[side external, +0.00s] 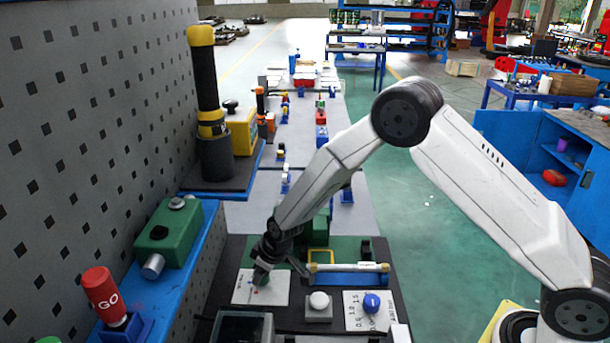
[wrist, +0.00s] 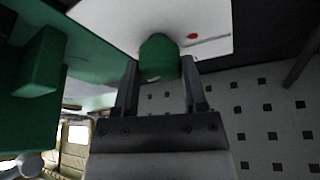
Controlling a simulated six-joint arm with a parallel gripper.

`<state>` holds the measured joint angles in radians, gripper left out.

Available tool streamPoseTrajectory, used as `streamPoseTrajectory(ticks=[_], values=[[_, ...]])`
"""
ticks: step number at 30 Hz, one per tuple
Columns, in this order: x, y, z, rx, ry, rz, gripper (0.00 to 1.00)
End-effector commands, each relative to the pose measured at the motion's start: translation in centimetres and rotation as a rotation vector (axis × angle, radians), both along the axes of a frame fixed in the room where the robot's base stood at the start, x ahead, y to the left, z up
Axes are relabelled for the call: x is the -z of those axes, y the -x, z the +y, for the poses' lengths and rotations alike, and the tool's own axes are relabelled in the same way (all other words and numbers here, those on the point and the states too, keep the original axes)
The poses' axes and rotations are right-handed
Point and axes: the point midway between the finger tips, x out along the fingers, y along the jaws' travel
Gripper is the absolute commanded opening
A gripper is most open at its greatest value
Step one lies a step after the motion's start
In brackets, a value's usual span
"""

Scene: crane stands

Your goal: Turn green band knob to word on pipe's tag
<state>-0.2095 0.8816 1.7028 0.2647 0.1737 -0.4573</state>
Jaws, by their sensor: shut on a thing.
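My gripper (side external: 264,262) reaches down to the white plate (side external: 243,292) at the front of the dark bench. In the wrist view my gripper (wrist: 158,85) is shut on a green knob (wrist: 158,56), one finger on each side. The knob stands out from the white plate (wrist: 110,15), which bears a red dot (wrist: 192,36) and a thin line beside the knob. In the side view the knob (side external: 262,277) is partly hidden by my gripper. A pale pipe (side external: 348,267) lies across a blue holder; I cannot make out a word on a tag there.
Right of the plate are a white button (side external: 319,300) on a grey box and a blue knob (side external: 372,302) on a marked white plate. A red cylinder reading GO (side external: 104,294) and a green box (side external: 168,232) stand left. The perforated wall (side external: 90,130) bounds the left side.

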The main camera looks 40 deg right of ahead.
Motion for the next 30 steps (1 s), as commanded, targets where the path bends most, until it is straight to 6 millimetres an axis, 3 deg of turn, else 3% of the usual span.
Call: streamPoseTrajectory(ticks=[17, 18, 20, 21, 30], values=[[0.08, 0.08, -0.14, 0.042, -0.001, 0.001, 0.00], [0.08, 0.08, -0.14, 0.042, -0.001, 0.001, 0.67], [0.07, 0.07, -0.12, 0.040, -0.002, 0.000, 0.86], [0.06, 0.07, -0.11, 0.040, -0.002, 0.000, 0.90], [-0.01, 0.02, -0.03, 0.039, -0.002, -0.002, 0.90]])
